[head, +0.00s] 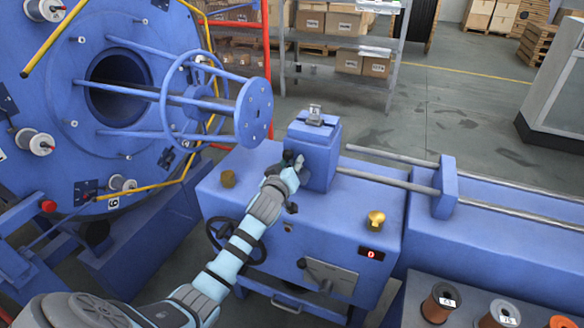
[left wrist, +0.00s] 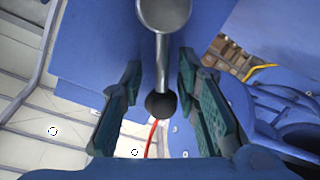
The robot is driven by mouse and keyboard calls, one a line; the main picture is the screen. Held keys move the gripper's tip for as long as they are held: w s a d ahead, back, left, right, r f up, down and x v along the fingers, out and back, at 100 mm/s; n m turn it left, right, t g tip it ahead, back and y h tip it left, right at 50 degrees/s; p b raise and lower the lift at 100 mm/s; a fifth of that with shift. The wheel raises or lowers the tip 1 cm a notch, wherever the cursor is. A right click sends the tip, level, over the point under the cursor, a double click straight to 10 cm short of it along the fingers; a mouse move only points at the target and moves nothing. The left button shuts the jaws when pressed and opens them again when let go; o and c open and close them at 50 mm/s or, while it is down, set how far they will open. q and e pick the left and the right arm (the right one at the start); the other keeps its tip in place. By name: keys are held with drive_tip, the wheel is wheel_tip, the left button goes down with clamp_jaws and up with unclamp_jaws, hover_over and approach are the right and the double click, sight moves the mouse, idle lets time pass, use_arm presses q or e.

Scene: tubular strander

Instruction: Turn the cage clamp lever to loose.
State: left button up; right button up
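My left gripper (head: 292,160) is at the front face of the blue block (head: 314,140) on the machine bed. In the left wrist view its two dark green fingers (left wrist: 160,80) are apart, one on each side of a metal lever (left wrist: 162,58). The lever has a round grey hub at the top and a dark ball knob (left wrist: 160,105) at its end. Gaps show between the lever and both fingers. In the head view the gripper hides most of this lever. My right gripper is in neither view.
A blue cage with a round end plate (head: 254,112) stands just left of the block. Spools (head: 440,303) stand at lower right.

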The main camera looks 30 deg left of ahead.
use_arm(q)
drive_tip(key=shift+s+f, duration=0.1)
drive_tip(key=shift+f, duration=0.05)
drive_tip(key=v, duration=1.2)
